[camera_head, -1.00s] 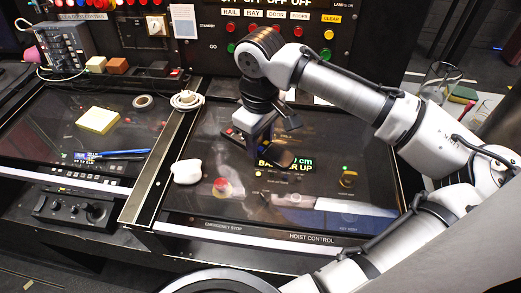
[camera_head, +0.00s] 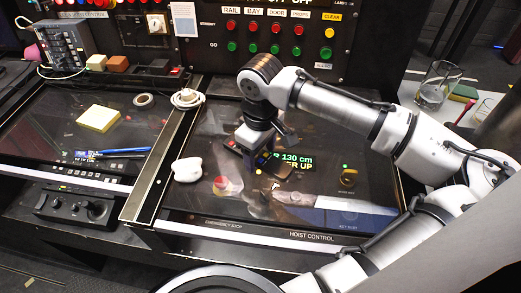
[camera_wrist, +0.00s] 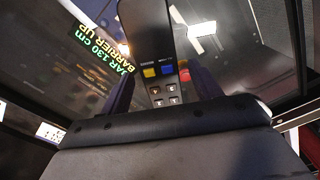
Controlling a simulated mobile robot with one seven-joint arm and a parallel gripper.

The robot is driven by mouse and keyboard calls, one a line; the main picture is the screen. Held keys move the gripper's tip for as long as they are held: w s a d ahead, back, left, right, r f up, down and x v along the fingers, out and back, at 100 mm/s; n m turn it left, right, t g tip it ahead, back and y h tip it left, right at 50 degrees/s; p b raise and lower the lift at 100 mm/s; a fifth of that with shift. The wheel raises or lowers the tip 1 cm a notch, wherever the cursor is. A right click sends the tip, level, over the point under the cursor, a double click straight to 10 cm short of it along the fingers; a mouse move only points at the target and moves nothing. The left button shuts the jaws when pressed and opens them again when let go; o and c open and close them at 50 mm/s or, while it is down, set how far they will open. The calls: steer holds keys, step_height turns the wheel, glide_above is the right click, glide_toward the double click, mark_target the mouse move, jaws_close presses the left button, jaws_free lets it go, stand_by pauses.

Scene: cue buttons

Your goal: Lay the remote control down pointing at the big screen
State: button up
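The remote control (camera_wrist: 160,72) is a dark slab with yellow, blue and red buttons and several pale keys in the wrist view. My gripper (camera_wrist: 162,90) has one dark finger on each side of it. In the head view, my gripper (camera_head: 250,152) points down low over the right console, with the remote (camera_head: 233,146) partly hidden at its fingers. Contact between fingers and remote is not clear, nor whether the remote touches the glass. I cannot identify a big upright screen; the right console's dark glass (camera_head: 210,130) shows green and yellow text.
A red emergency button (camera_head: 222,183) and a white rounded object (camera_head: 187,170) lie left of my gripper. A coiled cable (camera_head: 187,98) sits on the divider. Yellow notes (camera_head: 98,119) and a tape roll (camera_head: 143,100) are on the left console. A glass (camera_head: 437,85) stands at right.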

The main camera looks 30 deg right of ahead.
mark_target(260, 157)
step_height(260, 157, up, 12)
steer(key=shift+r+b, duration=0.2)
steer(key=shift+b, duration=0.1)
stand_by(0.4)
stand_by(2.0)
